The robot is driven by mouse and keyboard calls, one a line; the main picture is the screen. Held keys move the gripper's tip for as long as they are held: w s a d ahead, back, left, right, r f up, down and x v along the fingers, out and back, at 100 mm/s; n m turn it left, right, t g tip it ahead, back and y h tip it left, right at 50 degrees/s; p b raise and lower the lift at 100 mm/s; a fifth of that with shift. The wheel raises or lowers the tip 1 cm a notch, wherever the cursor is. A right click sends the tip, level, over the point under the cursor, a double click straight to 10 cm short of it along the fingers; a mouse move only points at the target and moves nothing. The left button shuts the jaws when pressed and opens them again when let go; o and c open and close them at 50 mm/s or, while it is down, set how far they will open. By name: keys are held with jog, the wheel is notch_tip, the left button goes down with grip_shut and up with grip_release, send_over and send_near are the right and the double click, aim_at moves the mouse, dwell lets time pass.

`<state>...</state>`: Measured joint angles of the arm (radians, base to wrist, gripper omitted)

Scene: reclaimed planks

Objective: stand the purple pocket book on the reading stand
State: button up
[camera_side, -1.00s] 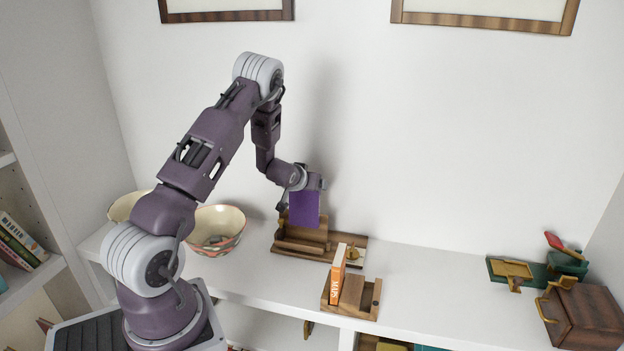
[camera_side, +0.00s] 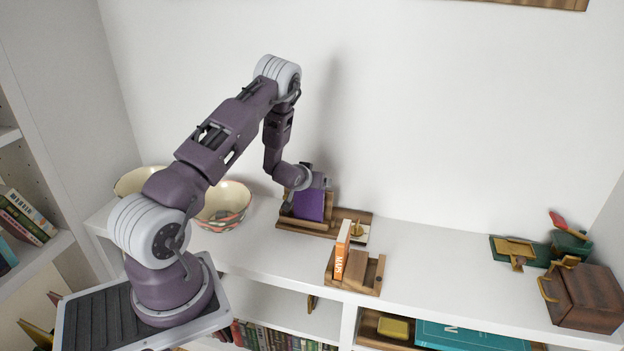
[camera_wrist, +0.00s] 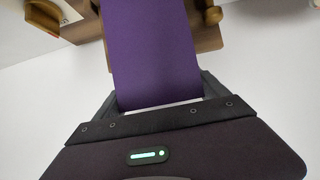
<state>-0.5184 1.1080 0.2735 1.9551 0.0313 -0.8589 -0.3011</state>
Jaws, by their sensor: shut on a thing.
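The purple pocket book (camera_side: 309,205) is held by my gripper (camera_side: 305,190) at the wooden reading stand (camera_side: 290,223). In the side view the book is low, in front of the stand's back board, and leans slightly. Its lower edge is close to the stand's front; I cannot tell whether it touches. In the wrist view the purple cover (camera_wrist: 153,50) runs up from between the jaws, with the wooden stand (camera_wrist: 207,32) behind its far end. My gripper is shut on the book's near end.
An orange book (camera_side: 342,250) stands in a small wooden holder (camera_side: 372,272) front right of the stand. Patterned bowls (camera_side: 225,205) stand to the left. A dark wooden box (camera_side: 585,297) and a green-and-brass item (camera_side: 515,250) are far right. The shelf top between (camera_side: 440,255) is clear.

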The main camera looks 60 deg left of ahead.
jog(key=o, duration=1.9)
jog(key=shift+o, duration=0.2)
notch_tip(320, 180, up, 8)
jog(key=shift+w+a, duration=0.25)
jog(key=shift+a, duration=0.05)
